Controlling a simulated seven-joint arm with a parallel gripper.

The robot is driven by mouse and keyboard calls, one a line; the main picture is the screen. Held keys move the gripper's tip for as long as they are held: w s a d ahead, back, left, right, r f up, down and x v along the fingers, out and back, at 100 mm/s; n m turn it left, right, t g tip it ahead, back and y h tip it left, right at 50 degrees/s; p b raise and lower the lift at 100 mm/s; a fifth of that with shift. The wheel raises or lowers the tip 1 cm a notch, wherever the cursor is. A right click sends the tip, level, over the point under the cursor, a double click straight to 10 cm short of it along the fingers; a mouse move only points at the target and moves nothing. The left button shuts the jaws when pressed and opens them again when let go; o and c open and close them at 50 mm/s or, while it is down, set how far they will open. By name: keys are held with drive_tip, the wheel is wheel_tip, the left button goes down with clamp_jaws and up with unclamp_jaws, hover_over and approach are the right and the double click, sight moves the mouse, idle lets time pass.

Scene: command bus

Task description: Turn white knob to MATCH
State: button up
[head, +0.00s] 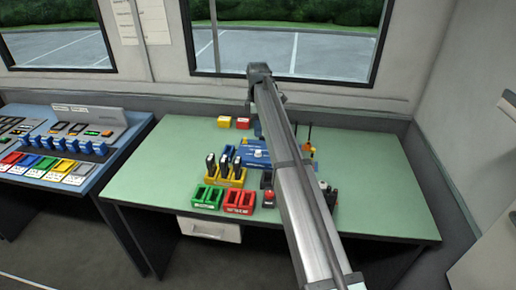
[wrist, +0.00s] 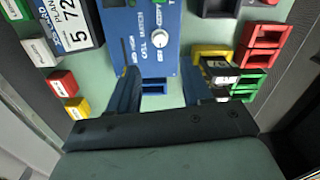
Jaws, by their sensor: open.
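The white knob (wrist: 158,40) sits on a blue panel (wrist: 135,55) with white lettering, including a MATCH label beside the knob. Where the knob's pointer faces is too small to tell. In the head view the knob (head: 259,153) shows on the blue panel (head: 249,148), just left of my arm. My gripper (wrist: 161,70) is open and empty, its two dark fingers apart over the panel's lower edge. The knob lies beyond the fingertips, between their lines, and is not touched. In the head view the fingers cannot be made out.
A yellow holder (head: 234,180) with black upright pieces, green trays (head: 207,196) and red trays (head: 239,201) stand near the panel. Red (wrist: 62,82) and yellow (wrist: 77,107) blocks lie on the other side. The green table (head: 375,180) is clear at right.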

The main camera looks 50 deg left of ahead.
sight(258, 151)
wheel_tip(258, 151, down, 10)
drive_tip(key=shift+d+f, duration=0.1)
idle(0.4)
drive_tip(key=shift+c, duration=0.2)
clamp_jaws()
